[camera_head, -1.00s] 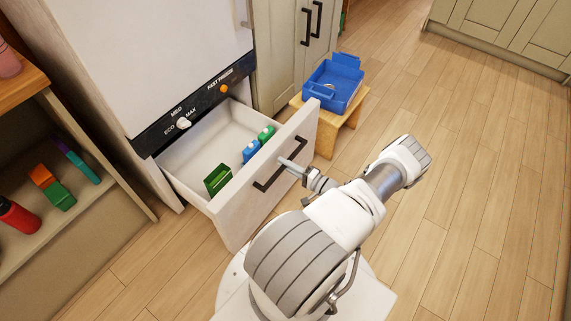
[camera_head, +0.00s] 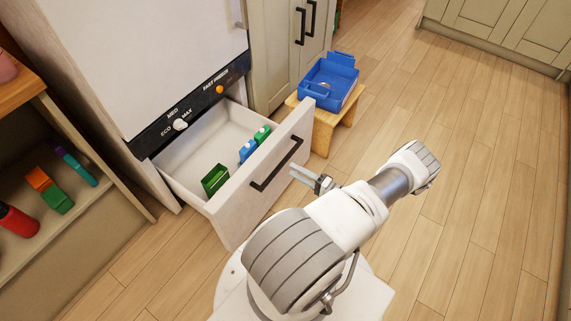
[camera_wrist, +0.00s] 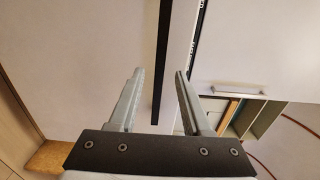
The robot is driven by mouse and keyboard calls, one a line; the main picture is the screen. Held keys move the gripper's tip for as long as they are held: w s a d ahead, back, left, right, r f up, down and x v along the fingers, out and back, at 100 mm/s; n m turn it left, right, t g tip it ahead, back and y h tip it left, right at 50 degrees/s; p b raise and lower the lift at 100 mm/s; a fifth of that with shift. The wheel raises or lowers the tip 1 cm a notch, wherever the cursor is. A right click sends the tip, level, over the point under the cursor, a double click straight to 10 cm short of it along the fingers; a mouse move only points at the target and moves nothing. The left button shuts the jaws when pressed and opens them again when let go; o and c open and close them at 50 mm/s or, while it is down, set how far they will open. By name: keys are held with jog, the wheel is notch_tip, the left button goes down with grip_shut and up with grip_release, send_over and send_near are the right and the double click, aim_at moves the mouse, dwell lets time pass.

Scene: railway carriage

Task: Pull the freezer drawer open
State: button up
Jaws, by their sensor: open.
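The freezer drawer (camera_head: 236,208) is pulled out from under the white fridge-freezer, with its inside showing. A green box (camera_head: 214,180), a blue box (camera_head: 247,151) and another green box (camera_head: 262,134) stand in it. The drawer's black bar handle (camera_head: 277,164) is on the front panel. My gripper (camera_head: 299,174) is open and empty, just in front of the handle and apart from it in the head view. In the wrist view the handle (camera_wrist: 162,60) runs between the two spread fingers of my gripper (camera_wrist: 159,74).
A blue crate (camera_head: 330,84) stands on a small wooden stool (camera_head: 324,125) beyond the drawer's right end. Open shelves (camera_head: 75,225) with coloured items stand at left. Cream cabinets (camera_head: 515,38) are at the far right. The wooden floor (camera_head: 480,200) at right is clear.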

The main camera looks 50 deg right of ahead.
jog(key=s, duration=1.1)
jog(key=shift+d+p, duration=0.3)
jog(key=shift+d, duration=0.15)
